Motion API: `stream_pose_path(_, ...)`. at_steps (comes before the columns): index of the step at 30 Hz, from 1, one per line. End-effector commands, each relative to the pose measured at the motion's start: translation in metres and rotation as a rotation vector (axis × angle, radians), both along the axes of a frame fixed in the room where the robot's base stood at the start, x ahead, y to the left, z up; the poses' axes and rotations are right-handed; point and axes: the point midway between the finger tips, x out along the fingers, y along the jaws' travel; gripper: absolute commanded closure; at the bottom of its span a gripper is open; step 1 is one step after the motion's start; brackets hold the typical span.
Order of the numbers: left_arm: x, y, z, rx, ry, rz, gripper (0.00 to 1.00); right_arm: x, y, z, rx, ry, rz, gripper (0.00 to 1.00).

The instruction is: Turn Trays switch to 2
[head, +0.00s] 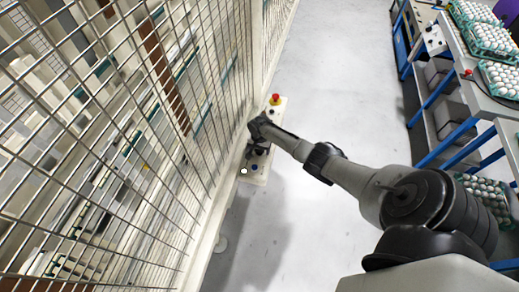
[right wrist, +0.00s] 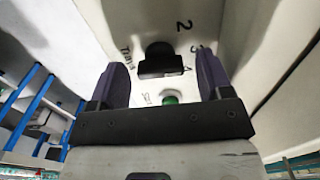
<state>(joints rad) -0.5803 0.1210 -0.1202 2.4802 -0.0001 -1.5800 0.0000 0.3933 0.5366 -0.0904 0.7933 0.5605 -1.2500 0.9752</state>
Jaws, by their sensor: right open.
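The Trays switch (right wrist: 160,58) is a black knob on a white panel in the right wrist view. The word "Trays" is printed at its left, and a "2" at its upper right, with more digits at the right. I cannot tell which digit the knob points to. My right gripper (right wrist: 162,80) is open, with one dark finger on each side of the knob; contact is not clear. In the head view my right gripper (head: 258,144) covers the middle of the control box (head: 278,116) and hides the switch. My left gripper is not in view.
The control box has a red emergency button (head: 275,98) on a yellow base, a blue button (head: 254,167) and a white button (head: 243,171). A green button (right wrist: 169,100) sits near the knob. A wire fence (head: 130,110) borders the box. Egg trays (head: 490,38) are on tables at right.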

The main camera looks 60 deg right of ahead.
Motion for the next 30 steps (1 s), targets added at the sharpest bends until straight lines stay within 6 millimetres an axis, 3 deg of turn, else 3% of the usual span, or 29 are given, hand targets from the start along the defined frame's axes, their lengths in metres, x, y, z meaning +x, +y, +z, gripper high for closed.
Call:
stream_pose_path(6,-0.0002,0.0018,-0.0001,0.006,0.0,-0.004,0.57,0.0002,0.0003,0.0002,0.0,0.0,0.0,0.28)
stream_pose_path(21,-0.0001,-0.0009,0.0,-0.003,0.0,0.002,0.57,0.0002,0.0003,0.0002,0.0,0.0,0.0,0.76)
stream_pose_path(30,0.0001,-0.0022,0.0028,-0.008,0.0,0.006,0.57,0.0002,0.0004,0.0011,0.001,0.0,0.047,0.77)
